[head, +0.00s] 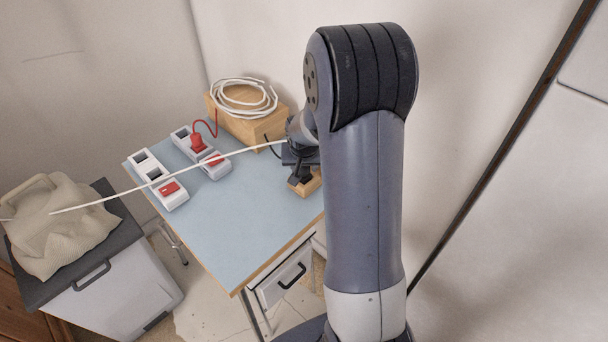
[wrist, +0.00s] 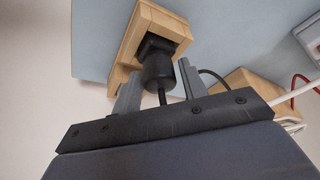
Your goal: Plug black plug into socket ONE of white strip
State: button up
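The black plug (wrist: 158,72) sits in a wooden holder (wrist: 150,30) in the wrist view, with its black cord coming out toward me. My gripper (wrist: 157,82) is open, with one grey finger on each side of the plug; a narrow gap shows at the left finger, and contact at the right is unclear. In the head view my gripper (head: 300,170) is at the wooden holder (head: 308,186), at the table's right side; the plug is hidden there. Two white strips stand on the table: a left one (head: 150,172) with a red switch, and a right one (head: 214,172).
A red plug (head: 197,142) is in the right strip. A wooden box (head: 262,130) with a coiled white cable (head: 243,97) stands behind. A white cord (head: 120,194) spans across the strips. The blue tabletop (head: 235,215) is clear in front. A cloth bag (head: 60,225) lies at left.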

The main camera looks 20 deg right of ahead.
jog(key=c, duration=0.7)
